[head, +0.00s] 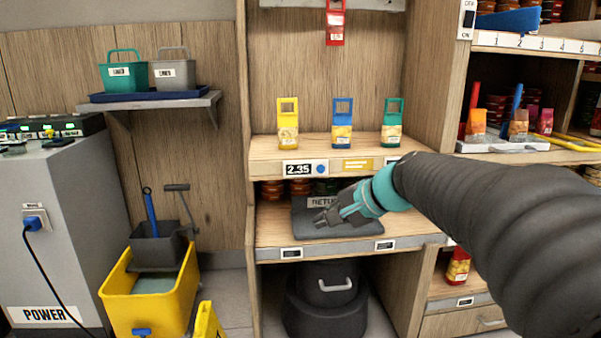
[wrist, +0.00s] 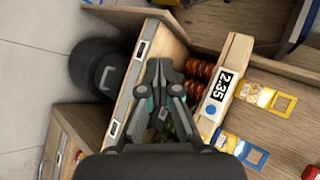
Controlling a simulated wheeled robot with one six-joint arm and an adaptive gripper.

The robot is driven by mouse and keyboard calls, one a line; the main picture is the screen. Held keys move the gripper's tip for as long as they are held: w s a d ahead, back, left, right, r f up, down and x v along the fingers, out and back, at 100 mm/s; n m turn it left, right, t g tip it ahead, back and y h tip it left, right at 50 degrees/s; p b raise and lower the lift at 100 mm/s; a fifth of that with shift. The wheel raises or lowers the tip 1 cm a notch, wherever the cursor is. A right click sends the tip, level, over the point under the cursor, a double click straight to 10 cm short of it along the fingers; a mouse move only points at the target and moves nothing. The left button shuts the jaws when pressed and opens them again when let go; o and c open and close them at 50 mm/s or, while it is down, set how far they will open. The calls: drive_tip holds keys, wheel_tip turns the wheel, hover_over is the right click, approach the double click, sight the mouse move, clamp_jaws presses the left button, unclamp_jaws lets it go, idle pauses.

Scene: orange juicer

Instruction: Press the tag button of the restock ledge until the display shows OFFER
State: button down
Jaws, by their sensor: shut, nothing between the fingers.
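The restock ledge (head: 262,165) is a wooden shelf front with a black display (head: 299,169) that reads 2.35. A round blue tag button (head: 321,169) sits just right of the display. In the wrist view the display (wrist: 219,86) also reads 2.35, with the blue button (wrist: 211,110) beside it. My gripper (head: 322,218) is shut and empty. In the head view it appears below the ledge, over the dark return mat (head: 308,232). In the wrist view my gripper (wrist: 165,66) points between the two shelf fronts, apart from the button.
Yellow (head: 288,123), blue (head: 342,124) and green (head: 392,123) tagged packs stand on the ledge. A yellow label (head: 357,164) is right of the button. Jars (wrist: 195,88) stand under the ledge. A lower shelf edge (head: 295,254) and a black bin (head: 327,300) are below.

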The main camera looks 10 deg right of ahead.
sight(321, 169)
drive_tip(key=w+d+r+m+t, duration=0.1)
drive_tip(key=w+d+m, duration=0.1)
drive_tip(key=w, duration=0.2)
drive_tip(key=w+d+r+m+t+y, duration=0.1)
drive_tip(key=w, duration=0.4)
drive_tip(key=shift+w+d+r+m+y, duration=0.25)
drive_tip(key=shift+d+r+m+y, duration=0.05)
drive_tip(key=shift+d+r+m, duration=0.1)
drive_tip(key=shift+w+f+p, duration=0.1)
drive_tip(key=shift+w+p, duration=1.65)
drive_tip(key=shift+w, duration=2.65)
drive_tip(key=shift+w, duration=0.1)
drive_tip(key=shift+w, duration=0.3)
